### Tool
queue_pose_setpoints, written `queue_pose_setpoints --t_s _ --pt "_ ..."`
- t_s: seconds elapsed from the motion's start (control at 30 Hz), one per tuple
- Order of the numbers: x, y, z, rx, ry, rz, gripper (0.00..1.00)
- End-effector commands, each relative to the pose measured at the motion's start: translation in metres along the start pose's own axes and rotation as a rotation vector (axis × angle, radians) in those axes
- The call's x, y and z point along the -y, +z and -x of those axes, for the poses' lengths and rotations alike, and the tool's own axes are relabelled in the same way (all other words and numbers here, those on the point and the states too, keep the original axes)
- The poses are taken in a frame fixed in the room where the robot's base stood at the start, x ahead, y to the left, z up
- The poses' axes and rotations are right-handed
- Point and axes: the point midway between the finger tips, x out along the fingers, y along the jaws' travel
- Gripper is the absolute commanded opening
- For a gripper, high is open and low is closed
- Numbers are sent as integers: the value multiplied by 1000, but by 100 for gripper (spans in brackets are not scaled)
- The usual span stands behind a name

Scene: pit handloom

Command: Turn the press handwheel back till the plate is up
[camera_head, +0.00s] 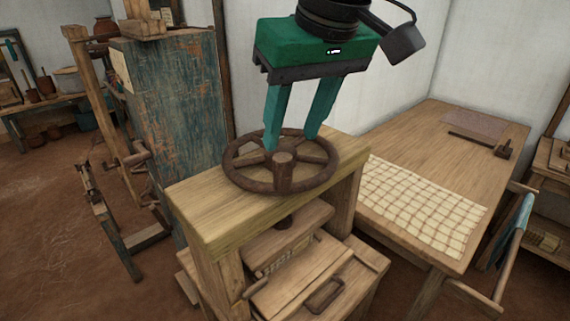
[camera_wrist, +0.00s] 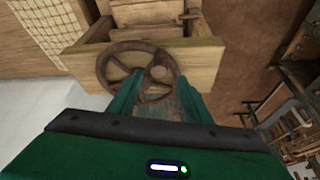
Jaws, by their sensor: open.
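The press handwheel (camera_head: 283,177) is a brown, rusty spoked wheel lying flat on top of the wooden press frame (camera_head: 190,200). My gripper (camera_head: 293,144) is green, points down and is open, with its fingertips at the far side of the wheel's rim. I cannot tell whether they touch it. In the wrist view the wheel (camera_wrist: 138,70) shows beyond and between the two fingers. The press plate (camera_head: 287,235) is a wooden block below the top beam, with a gap between it and the beam. Part of the screw shows in that gap.
A wooden table (camera_head: 440,135) with a checked cloth (camera_head: 420,205) stands to the right. A worn blue-grey cabinet (camera_head: 175,120) stands behind left, with wooden frames beside it. A box with a handle (camera_head: 325,295) lies under the plate. Open earth floor (camera_head: 50,230) is at the left.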

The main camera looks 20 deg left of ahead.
Motion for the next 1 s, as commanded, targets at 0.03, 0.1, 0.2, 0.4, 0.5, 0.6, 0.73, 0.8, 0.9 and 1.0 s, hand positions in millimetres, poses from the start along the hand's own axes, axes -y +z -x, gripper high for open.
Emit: queue_pose_setpoints --t_s 0.03,0.1,0.2,0.4,0.5,0.6,0.73,0.8,0.9,1.0 --pt "0 1 -8 4 1 -1 45" --pt "-1 1 -19 5 1 -1 45" --pt "-1 1 -38 4 1 -2 45" --pt "-2 2 -71 5 2 -3 45" --pt "-2 1 -84 4 2 -3 45" --pt "-2 1 -92 2 2 -2 45" --pt "-2 1 -97 2 2 -3 45" --pt "-2 1 -98 1 2 -3 45" --pt "-2 1 -98 1 2 -3 45" --pt "-2 1 -98 1 2 -3 45"
